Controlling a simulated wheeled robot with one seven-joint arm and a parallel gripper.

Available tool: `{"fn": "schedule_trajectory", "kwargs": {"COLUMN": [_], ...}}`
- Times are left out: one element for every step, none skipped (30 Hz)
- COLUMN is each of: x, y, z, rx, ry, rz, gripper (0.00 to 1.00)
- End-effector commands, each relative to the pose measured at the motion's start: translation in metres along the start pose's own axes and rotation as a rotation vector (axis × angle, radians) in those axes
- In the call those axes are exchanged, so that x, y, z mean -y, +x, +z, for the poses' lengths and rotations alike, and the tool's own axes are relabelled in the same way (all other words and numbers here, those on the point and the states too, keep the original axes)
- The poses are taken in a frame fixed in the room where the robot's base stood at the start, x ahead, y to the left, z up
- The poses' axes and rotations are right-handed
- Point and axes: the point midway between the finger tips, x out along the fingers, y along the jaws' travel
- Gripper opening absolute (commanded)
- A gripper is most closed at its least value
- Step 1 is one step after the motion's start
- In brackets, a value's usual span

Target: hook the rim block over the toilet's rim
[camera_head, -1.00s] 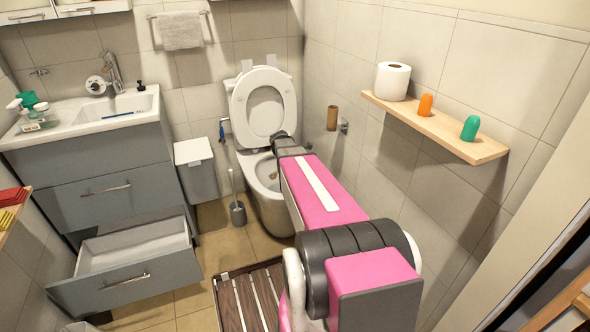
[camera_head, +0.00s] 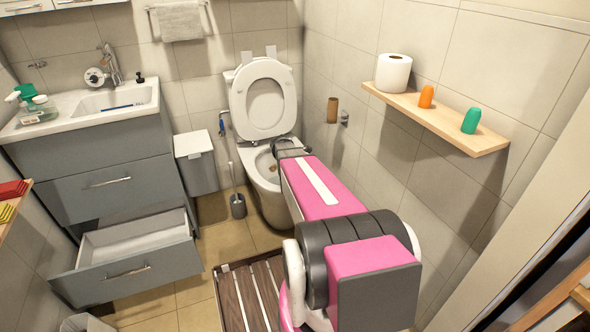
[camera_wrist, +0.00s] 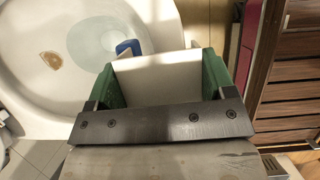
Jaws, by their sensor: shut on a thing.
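The toilet (camera_head: 265,170) stands against the back wall with its lid up. In the wrist view its white bowl rim (camera_wrist: 35,124) curves through the upper left. My gripper (camera_wrist: 160,75) has green finger pads on either side of a white piece, which I take to be the rim block (camera_wrist: 150,82), and is shut on it. A small blue part (camera_wrist: 128,47) shows just beyond the white piece, over the bowl's right side. I cannot tell whether the block touches the rim.
A toilet brush (camera_head: 238,205) and a grey bin (camera_head: 197,165) stand left of the toilet. An open drawer (camera_head: 140,255) juts out at left. A slatted wooden mat (camera_head: 250,295) lies in front. A wall shelf (camera_head: 440,120) projects at right.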

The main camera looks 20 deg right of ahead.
Motion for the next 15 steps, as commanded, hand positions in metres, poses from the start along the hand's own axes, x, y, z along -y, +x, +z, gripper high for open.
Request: {"fn": "schedule_trajectory", "kwargs": {"x": [0.000, 0.000, 0.000, 0.000, 0.000, 0.000, 0.000, 0.000, 0.000, 0.000, 0.000, -0.001, 0.000, 0.000, 0.000], "y": [0.003, 0.005, 0.007, 0.009, 0.011, 0.013, 0.015, 0.016, 0.018, 0.020, 0.021, 0.024, 0.025, 0.027, 0.029], "z": [-0.001, -0.002, -0.003, -0.004, -0.004, -0.005, -0.006, -0.007, -0.008, -0.008, -0.009, -0.010, -0.010, -0.011, -0.012], "rx": [0.000, 0.000, 0.000, 0.000, 0.000, 0.000, 0.000, 0.000, 0.000, 0.000, 0.000, 0.000, 0.000, 0.000, 0.000], "ry": [0.000, 0.000, -0.001, -0.001, -0.001, -0.001, -0.001, -0.001, -0.001, -0.001, -0.001, 0.000, 0.000, 0.000, 0.000], "rz": [-0.001, -0.001, -0.001, -0.001, -0.001, -0.001, 0.000, 0.000, 0.000, 0.000, 0.000, 0.000, 0.000, 0.000, -0.001], "gripper": [0.35, 0.35, 0.35, 0.35, 0.35, 0.35, 0.35, 0.35, 0.35, 0.35, 0.35, 0.35, 0.35, 0.35, 0.35]}}
